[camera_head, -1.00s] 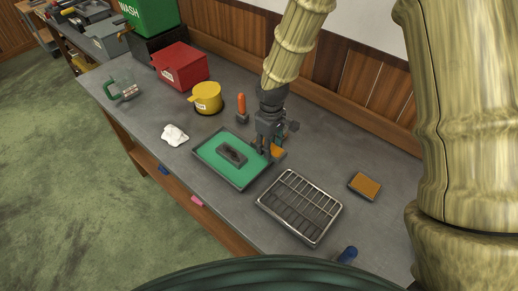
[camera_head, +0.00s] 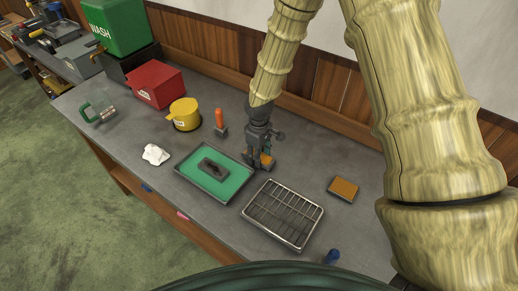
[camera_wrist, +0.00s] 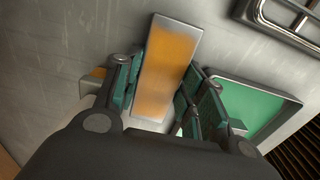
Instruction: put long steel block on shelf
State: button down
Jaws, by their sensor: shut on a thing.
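The long steel block (camera_wrist: 166,70) shows in the wrist view as a long bar with an orange-toned face and pale metal ends. It lies between the two fingers of my gripper (camera_wrist: 155,100), which is shut on it. In the head view my gripper (camera_head: 258,166) is low over the bench, between the green tray and the wire rack, and mostly hides the block (camera_head: 267,161). I cannot tell whether the block touches the bench. A second, orange-and-steel block (camera_wrist: 94,82) shows beyond the left finger. I cannot clearly identify the shelf.
The green tray (camera_head: 237,190) holds a dark block (camera_head: 213,168). The wire rack (camera_head: 283,213) is at its right, with an orange-topped block (camera_head: 343,189) farther right. A yellow pot (camera_head: 185,114), orange-handled tool (camera_head: 220,121) and red box (camera_head: 157,84) stand behind. White cloth (camera_head: 155,154) lies left.

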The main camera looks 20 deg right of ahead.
jog(key=shift+f, duration=0.1)
jog(key=shift+f, duration=0.1)
jog(key=c, duration=1.1)
grip_release()
jog(key=shift+c, duration=0.2)
